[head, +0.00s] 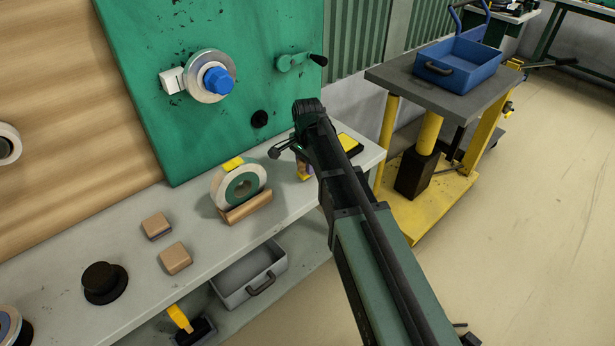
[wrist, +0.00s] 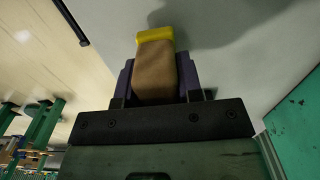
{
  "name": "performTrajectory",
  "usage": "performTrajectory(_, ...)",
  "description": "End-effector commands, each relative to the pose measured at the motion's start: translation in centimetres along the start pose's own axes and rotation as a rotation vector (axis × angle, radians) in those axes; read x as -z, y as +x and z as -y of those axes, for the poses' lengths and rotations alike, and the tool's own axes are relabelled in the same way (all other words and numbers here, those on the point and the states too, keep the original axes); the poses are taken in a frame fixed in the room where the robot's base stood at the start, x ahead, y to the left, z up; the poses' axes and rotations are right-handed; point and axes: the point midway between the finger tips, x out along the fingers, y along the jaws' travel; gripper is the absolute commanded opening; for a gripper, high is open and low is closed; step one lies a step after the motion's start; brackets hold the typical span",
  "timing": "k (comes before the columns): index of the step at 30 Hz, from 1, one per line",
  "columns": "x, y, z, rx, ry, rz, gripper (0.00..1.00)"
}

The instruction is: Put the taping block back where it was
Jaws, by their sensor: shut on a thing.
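The block in my gripper is brown with a yellow end, and I take it for the taping block (wrist: 155,75). It sits between the dark purple jaws of my gripper (wrist: 158,82) in the wrist view. In the head view my arm hides most of my gripper (head: 304,166), which is low over the right part of the grey bench (head: 215,240). I cannot tell whether the block touches the bench.
A green-centred roll (head: 242,186) stands in a wooden holder left of my gripper. Two brown blocks (head: 156,225) (head: 175,258) and a black knob-like piece (head: 104,282) lie further left. A black and yellow item (head: 348,144) is right of my arm. A green panel (head: 215,75) stands behind.

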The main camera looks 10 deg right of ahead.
Motion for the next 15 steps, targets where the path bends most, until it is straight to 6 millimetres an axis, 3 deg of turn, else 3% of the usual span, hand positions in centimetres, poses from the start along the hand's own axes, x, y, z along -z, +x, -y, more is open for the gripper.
performTrajectory(1, 0.0, 1.85, 0.0, 0.0, 0.0, 0.0, 0.0)
performTrajectory(12, 0.0, 1.8, 0.0, 0.0, 0.0, 0.0, 0.0)
performTrajectory(13, 0.0, 1.69, 0.0, 0.0, 0.0, 0.0, 0.37)
performTrajectory(15, 0.0, 1.61, 0.0, 0.0, 0.0, 0.0, 0.47)
